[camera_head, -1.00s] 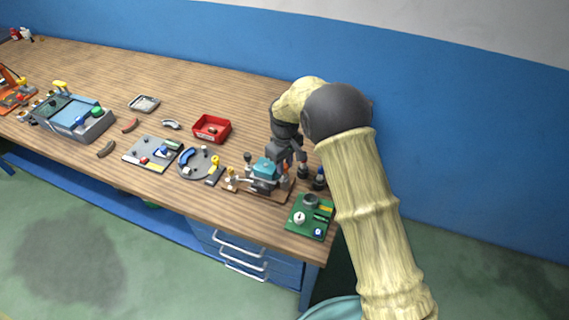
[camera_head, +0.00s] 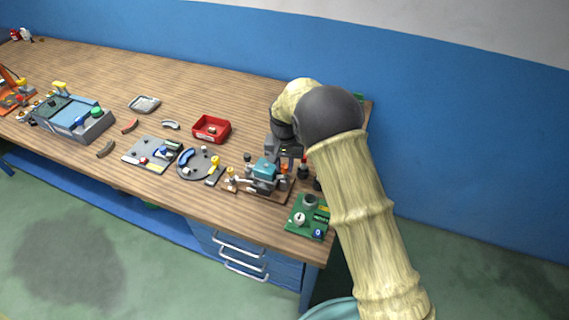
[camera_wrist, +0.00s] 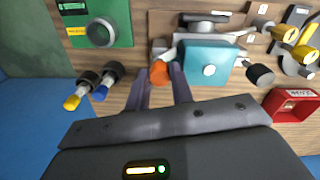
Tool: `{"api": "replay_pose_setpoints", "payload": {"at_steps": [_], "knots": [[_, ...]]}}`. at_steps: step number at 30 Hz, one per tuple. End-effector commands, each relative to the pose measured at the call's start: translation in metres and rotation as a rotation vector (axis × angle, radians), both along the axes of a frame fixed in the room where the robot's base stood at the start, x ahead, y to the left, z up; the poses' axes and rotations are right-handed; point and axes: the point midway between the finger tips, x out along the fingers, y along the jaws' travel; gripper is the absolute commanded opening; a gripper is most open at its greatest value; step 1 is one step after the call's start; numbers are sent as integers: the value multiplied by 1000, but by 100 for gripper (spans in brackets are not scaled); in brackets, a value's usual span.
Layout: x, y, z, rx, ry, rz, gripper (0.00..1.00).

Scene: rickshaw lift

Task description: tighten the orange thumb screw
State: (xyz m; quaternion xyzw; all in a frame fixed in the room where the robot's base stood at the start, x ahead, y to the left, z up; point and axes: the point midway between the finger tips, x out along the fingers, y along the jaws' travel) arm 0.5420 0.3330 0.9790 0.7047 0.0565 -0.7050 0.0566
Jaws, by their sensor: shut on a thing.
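The orange thumb screw (camera_wrist: 159,73) shows in the wrist view at the left side of a teal block (camera_wrist: 207,66). My gripper (camera_wrist: 164,78) is shut on the orange screw, with one finger on each side of it. In the head view the teal block (camera_head: 264,170) sits on a wooden base (camera_head: 274,196) near the right end of the bench. My gripper (camera_head: 284,166) is beside it there, and the screw is mostly hidden by the gripper. How deep the screw sits cannot be told.
A green board (camera_head: 307,216) with a round knob lies at the bench's front right corner. Two dark-handled tools with yellow and blue tips (camera_wrist: 84,90) stand close by my gripper. A red bin (camera_head: 211,129) is to the left.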

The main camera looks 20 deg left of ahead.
Motion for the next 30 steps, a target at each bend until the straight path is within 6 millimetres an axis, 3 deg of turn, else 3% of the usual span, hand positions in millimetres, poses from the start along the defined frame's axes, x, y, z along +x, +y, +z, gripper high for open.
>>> {"api": "replay_pose_setpoints", "payload": {"at_steps": [15,30], "knots": [[-1,0,0,-1,1,-417,0],[-1,0,-1,0,1,-517,0]]}}
